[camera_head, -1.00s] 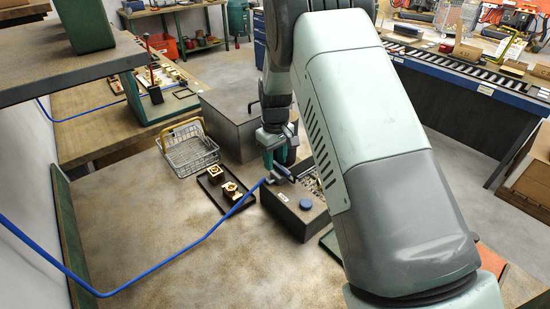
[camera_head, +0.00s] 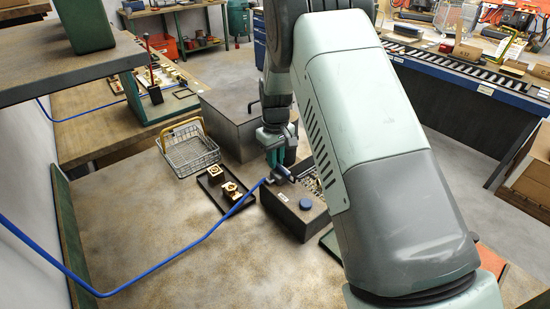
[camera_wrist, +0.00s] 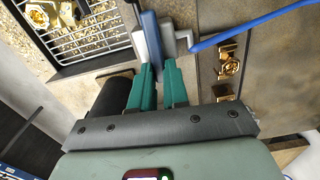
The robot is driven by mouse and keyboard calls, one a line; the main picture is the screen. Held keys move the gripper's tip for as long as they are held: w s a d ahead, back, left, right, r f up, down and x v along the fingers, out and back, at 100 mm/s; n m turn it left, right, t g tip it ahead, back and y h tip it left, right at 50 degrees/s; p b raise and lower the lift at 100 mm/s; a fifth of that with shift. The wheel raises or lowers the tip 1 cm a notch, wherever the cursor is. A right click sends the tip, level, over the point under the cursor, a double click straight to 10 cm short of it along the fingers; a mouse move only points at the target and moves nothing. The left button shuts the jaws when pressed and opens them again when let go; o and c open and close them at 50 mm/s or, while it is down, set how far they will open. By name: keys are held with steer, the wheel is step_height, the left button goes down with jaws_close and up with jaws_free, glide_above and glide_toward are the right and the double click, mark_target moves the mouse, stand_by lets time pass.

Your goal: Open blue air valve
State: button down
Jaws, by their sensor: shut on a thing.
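My gripper (camera_head: 274,163) is above the valve, pointing down. In the wrist view, the blue lever (camera_wrist: 151,32) runs down between the green fingertips of my gripper (camera_wrist: 158,67), which are shut on its end. The grey fitting and blue hose (camera_wrist: 250,28) show just beyond. The lever's exact angle to the hose is hard to tell.
A black tray with brass parts (camera_head: 230,190) lies left of the box, with a wire basket (camera_head: 190,150) behind it. A grid with brass-coloured chips (camera_wrist: 85,30) is beside the lever.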

steer(key=m, duration=0.3)
steer(key=shift+w+d+m, duration=0.2)
steer(key=shift+d+m, duration=0.15)
steer(key=shift+m, duration=0.05)
steer(key=m, duration=0.2)
steer(key=d+m, duration=0.1)
steer(key=m, duration=0.1)
steer(key=shift+w+m, duration=0.1)
steer(key=shift+m, duration=0.2)
steer(key=m, duration=0.4)
steer(key=shift+d+m, duration=0.3)
steer(key=shift+d, duration=0.1)
steer(key=shift+s+d+m, duration=0.2)
steer(key=shift+m, duration=0.85)
steer(key=shift+s+d+m, duration=0.15)
steer(key=shift+m, duration=0.9)
steer(key=c, duration=1.1)
jaws_free()
step_height(320, 180, up, 11)
steer(key=shift+f, duration=0.1)
